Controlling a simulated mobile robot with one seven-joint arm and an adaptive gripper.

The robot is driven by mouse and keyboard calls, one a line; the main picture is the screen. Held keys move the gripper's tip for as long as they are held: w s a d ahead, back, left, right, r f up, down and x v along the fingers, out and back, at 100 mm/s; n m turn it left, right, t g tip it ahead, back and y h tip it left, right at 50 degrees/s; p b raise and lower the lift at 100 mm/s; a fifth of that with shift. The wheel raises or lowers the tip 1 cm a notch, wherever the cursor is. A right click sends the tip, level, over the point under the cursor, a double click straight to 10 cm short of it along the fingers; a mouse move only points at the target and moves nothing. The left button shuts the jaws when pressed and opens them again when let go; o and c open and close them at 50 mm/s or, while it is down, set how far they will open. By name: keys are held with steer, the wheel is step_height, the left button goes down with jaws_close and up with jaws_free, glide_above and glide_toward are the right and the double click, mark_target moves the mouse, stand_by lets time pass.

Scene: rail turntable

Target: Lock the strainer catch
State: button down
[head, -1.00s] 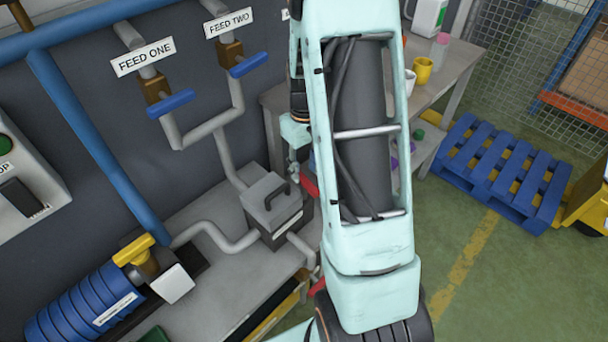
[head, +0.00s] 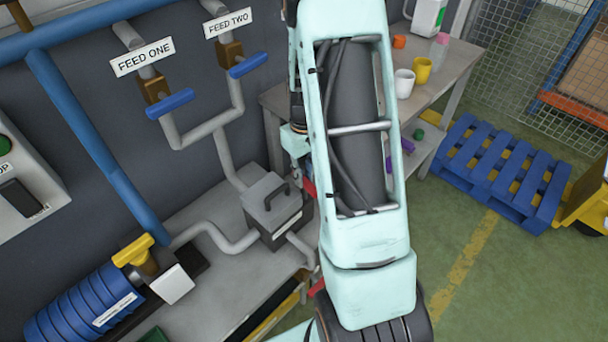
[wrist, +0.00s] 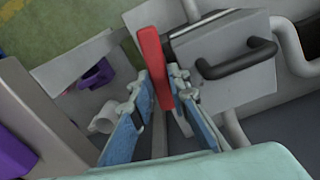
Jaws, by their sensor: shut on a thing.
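The strainer is a grey box (head: 272,211) with a black handle on its lid, standing on the pipe bench in the head view. In the wrist view its lid (wrist: 230,75) and handle are at the right. The red catch lever (wrist: 152,62) stands at the side of the box. My gripper (wrist: 163,85) is shut on the red lever, one finger on each side of it. In the head view only a small bit of red (head: 310,187) shows beside the box; my arm hides most of the gripper.
Grey pipes run to two blue-handled valves marked FEED ONE (head: 170,103) and FEED TWO (head: 248,65). A blue ribbed motor (head: 85,305) is at the lower left. A table (head: 445,85) with mugs is behind my arm. A blue pallet (head: 500,170) lies on the floor at right.

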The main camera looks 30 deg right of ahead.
steer(key=shift+m, duration=0.4)
steer(key=m, duration=0.7)
steer(key=shift+m, duration=0.3)
steer(key=m, duration=0.4)
steer(key=shift+r, duration=0.1)
steer(key=shift+m+p, duration=0.5)
steer(key=shift+m, duration=1.2)
steer(key=c, duration=1.8)
jaws_free()
steer(key=shift+c, duration=0.2)
